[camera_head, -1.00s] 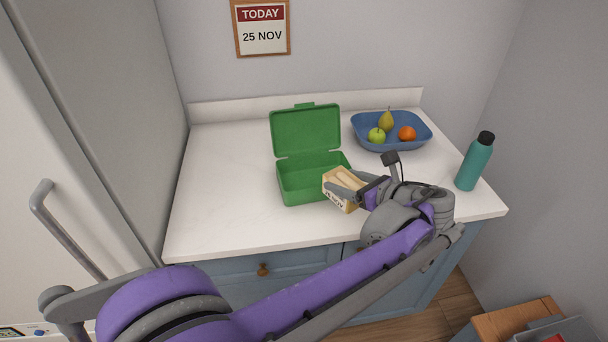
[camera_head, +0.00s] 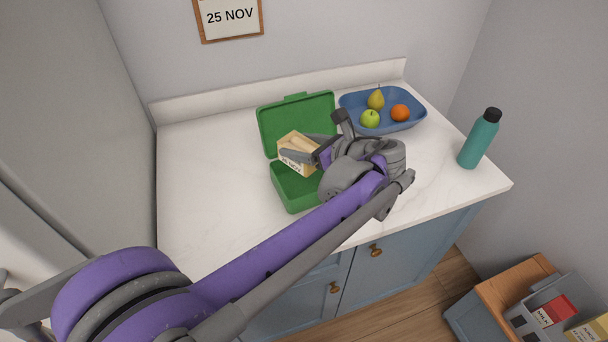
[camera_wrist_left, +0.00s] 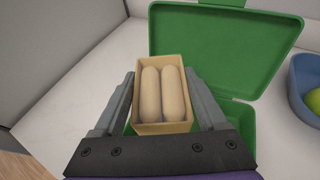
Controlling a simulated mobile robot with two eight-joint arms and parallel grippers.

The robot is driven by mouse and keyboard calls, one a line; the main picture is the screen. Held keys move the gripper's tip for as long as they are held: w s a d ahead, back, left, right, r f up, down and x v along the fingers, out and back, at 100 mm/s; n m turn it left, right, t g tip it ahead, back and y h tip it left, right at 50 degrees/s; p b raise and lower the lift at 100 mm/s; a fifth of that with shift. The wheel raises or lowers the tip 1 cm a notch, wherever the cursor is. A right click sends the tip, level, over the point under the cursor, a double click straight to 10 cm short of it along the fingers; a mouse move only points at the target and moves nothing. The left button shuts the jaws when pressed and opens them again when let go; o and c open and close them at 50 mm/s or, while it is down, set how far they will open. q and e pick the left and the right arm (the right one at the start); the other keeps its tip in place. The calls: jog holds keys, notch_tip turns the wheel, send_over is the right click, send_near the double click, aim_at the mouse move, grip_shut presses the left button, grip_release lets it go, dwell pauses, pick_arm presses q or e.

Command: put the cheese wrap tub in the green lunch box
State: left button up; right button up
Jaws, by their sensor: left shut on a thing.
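The cheese wrap tub (camera_head: 297,152) is a small tan box with a label reading "25 NOV" on its side. Two pale rolls lie in it, seen from above in the left wrist view (camera_wrist_left: 162,127). My left gripper (camera_head: 305,150) is shut on the tub, with a finger on each side, and holds it over the green lunch box (camera_head: 293,196). The lunch box stands open on the counter with its lid (camera_head: 282,121) raised at the back. My arm and the tub hide part of the box's inside. My right gripper is not in view.
A blue bowl (camera_head: 411,122) with a pear, a green apple and an orange stands right of the lunch box. A teal bottle (camera_head: 479,140) stands at the counter's right end. The white counter (camera_head: 205,185) is clear at left. A crate with cartons (camera_head: 541,312) is low at right.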

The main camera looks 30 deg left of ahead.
aim_at(301, 174)
pick_arm(q)
jog(key=shift+a, duration=0.2)
notch_tip(301, 174, down, 10)
jog(key=shift+b, duration=0.5)
jog(key=shift+f, duration=0.1)
jog(key=o, duration=1.2)
jog(key=shift+o, duration=0.3)
jog(key=shift+d+r, duration=0.2)
jog(key=v, duration=1.1)
jog(key=shift+d, duration=0.4)
jog(key=shift+s+r, duration=0.1)
